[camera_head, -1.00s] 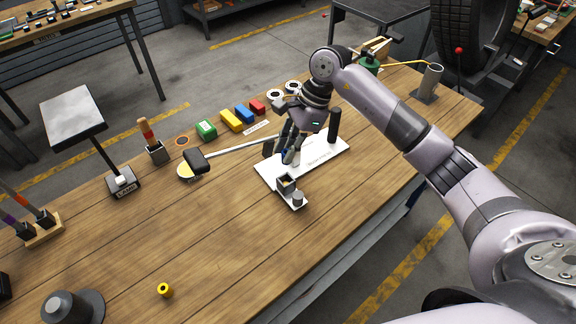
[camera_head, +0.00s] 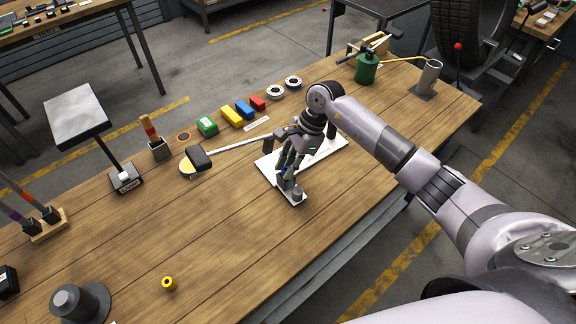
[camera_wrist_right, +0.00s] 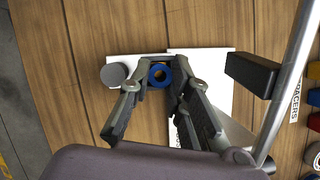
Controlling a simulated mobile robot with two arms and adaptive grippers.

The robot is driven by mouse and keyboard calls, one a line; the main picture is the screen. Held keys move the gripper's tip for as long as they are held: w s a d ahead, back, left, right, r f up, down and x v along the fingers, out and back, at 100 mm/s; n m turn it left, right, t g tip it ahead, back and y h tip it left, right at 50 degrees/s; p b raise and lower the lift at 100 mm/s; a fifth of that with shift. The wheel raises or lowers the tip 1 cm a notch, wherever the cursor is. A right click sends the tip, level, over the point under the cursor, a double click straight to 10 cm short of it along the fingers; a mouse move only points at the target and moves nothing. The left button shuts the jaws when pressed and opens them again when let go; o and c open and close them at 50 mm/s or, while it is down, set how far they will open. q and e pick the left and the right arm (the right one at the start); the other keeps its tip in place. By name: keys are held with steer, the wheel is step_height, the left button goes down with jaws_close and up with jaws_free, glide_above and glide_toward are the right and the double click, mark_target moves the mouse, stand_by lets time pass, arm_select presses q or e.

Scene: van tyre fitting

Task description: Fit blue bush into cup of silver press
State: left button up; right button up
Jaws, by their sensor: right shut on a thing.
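The blue bush (camera_wrist_right: 160,75) shows as a ring between the fingertips of my right gripper (camera_wrist_right: 154,86) in the wrist view. In the head view my right gripper (camera_head: 287,176) points down at the press, shut on the bush, which is mostly hidden there. The silver press (camera_head: 294,199) is a small pale plate with a grey round post, which also shows in the wrist view (camera_wrist_right: 114,75). Its dark cup is largely hidden by the fingers and bush. The bush is over or at the cup; I cannot tell whether it is inside. My left gripper is not in view.
A white board (camera_head: 325,152) lies beside the press. Green, yellow, blue and red blocks line the back. The table's front middle is clear.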

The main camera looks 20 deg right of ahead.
steer(key=shift+s+f+b, duration=0.35)
steer(key=shift+f+b, duration=0.25)
steer(key=shift+f, duration=0.15)
steer(key=o, duration=0.5)
steer(key=shift+s, duration=0.1)
steer(key=shift+c, duration=0.2)
steer(key=o, duration=0.4)
steer(key=shift+f, duration=0.1)
steer(key=shift+c, duration=0.2)
steer(key=shift+w, duration=0.2)
steer(key=shift+r, duration=0.2)
